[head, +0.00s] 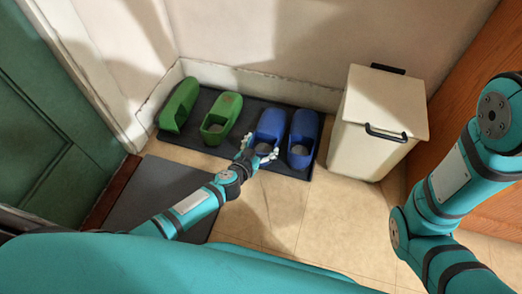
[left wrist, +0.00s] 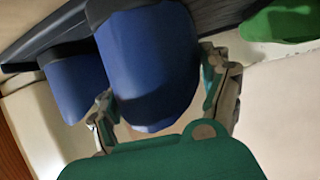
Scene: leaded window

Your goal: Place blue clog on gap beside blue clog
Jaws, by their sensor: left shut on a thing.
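Two blue clogs sit side by side at the right end of a dark mat (head: 240,157) against the wall. My left gripper (head: 262,154) is shut on the near end of the left blue clog (head: 270,124). In the left wrist view this held clog (left wrist: 150,65) lies between the two fingers (left wrist: 165,105). The other blue clog (head: 303,132) is close on its right, and in the left wrist view it shows at the left (left wrist: 75,85). I cannot tell whether the held clog touches the mat. My right gripper is out of view.
A green clog (head: 222,116) stands left of the held clog. Another green clog (head: 179,104) at the mat's left end looks tipped. A cream lidded bin (head: 375,115) stands right of the mat. A grey doormat (head: 150,188) lies in front, by the green door (head: 50,120).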

